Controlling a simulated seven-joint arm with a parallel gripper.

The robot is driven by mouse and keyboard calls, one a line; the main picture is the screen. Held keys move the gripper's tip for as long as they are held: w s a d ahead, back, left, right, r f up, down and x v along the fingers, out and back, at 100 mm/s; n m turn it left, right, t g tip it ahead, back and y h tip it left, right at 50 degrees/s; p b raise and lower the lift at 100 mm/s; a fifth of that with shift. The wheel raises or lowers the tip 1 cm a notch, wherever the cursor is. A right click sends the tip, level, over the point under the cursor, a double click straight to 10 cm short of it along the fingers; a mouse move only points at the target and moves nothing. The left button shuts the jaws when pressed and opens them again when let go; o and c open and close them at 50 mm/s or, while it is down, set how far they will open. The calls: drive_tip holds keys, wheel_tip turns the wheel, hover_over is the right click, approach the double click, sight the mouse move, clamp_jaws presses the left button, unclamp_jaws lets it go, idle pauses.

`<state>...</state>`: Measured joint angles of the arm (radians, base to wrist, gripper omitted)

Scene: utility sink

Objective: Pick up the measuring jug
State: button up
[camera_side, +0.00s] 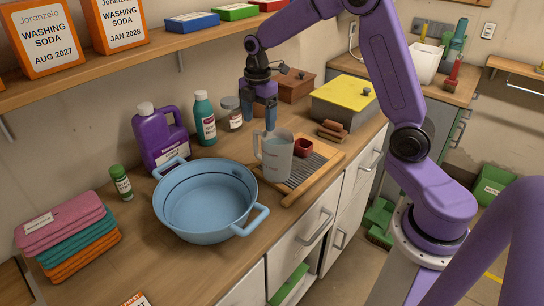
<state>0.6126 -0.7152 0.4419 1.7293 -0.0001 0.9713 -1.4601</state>
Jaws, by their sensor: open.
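The measuring jug (276,158) is a grey, translucent vessel with a handle on its left side. It stands upright on a wooden board with a ribbed dark surface (318,170), just right of the blue basin. My gripper (264,124) points down at the jug's rim from above, with its fingers open. The fingertips overlap the back of the rim in the picture, and I cannot tell whether they touch it. The jug does not look lifted.
A blue two-handled basin (206,200) stands close at the left. A small red cup (303,147) and brown sticks (332,131) are right of the jug. A grey jar (231,114), teal bottle (205,118) and purple jug-shaped bottle (160,137) stand behind. A yellow-topped box (343,98) is at the back right.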

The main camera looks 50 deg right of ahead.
sight(259, 134)
drive_tip(key=shift+s+a+f, duration=0.1)
drive_tip(key=shift+a+f, duration=0.05)
drive_tip(key=shift+f, duration=1.55)
drive_tip(key=shift+a+f, duration=0.1)
drive_tip(key=shift+f, duration=1.55)
clamp_jaws()
